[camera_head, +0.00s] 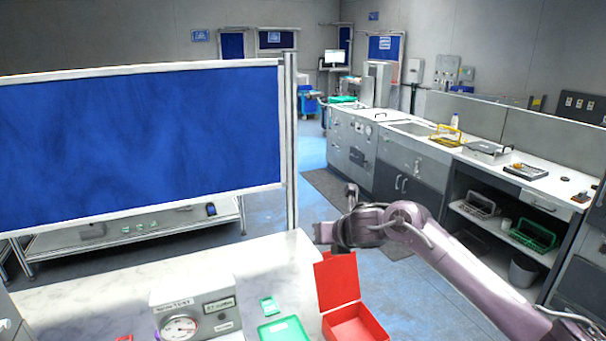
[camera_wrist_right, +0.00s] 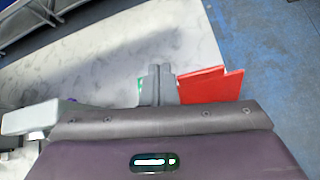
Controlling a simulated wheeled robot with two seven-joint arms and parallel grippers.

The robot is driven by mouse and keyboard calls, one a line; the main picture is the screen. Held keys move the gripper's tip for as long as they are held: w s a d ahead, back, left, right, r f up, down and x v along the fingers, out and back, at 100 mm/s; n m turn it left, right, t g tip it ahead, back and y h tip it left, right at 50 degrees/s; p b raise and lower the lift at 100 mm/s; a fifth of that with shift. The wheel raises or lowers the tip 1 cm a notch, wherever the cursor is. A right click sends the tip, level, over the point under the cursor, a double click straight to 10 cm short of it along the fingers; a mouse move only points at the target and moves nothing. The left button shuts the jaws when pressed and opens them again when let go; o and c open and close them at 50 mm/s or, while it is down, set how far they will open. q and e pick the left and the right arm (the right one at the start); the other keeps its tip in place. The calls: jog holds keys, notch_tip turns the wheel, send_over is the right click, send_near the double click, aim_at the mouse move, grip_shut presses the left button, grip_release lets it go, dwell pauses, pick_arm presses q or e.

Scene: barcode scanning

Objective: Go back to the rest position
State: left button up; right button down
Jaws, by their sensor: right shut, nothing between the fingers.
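My right gripper (camera_head: 320,232) hangs in the air above the far edge of the white table (camera_head: 90,293), just beyond the raised lid of a red box (camera_head: 338,281). Its arm comes in from the right. In the right wrist view the two grey fingers (camera_wrist_right: 158,85) are together with nothing between them, in front of the red box (camera_wrist_right: 208,86). My left gripper is in neither view.
A gauge device (camera_head: 196,312), a green tray (camera_head: 283,330) and a small green-and-white item (camera_head: 269,306) are on the table. A blue partition board (camera_head: 140,140) stands behind it. A counter (camera_head: 400,125) runs along the right; open floor lies between.

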jog(key=s+a+f+m, duration=0.3)
jog(key=s+f+m, duration=0.2)
jog(key=s+m, duration=0.2)
jog(key=s+a+f+m, duration=0.4)
jog(key=s+f+m, duration=0.15)
jog(key=s, duration=0.25)
jog(key=s+d+f+m+g+h, duration=0.25)
jog(key=s+d+m, duration=0.55)
jog(key=s+m, duration=0.4)
jog(key=s+d+f+m+g+h, duration=0.1)
jog(key=s+d+f+m+g, duration=0.3)
jog(key=s+d+m, duration=0.65)
jog(key=s+a+f+b, duration=0.1)
jog(key=s+f+b, duration=0.15)
jog(key=f, duration=1.45)
jog(key=s+a+f+b, duration=0.1)
jog(key=s+f+b, duration=0.15)
jog(key=f, duration=1.55)
jog(key=s+d+f+g+b, duration=0.2)
jog(key=s+d+f+b, duration=0.1)
jog(key=s+f, duration=1.7)
jog(key=shift+d+f, duration=0.3)
jog(key=shift+f, duration=0.05)
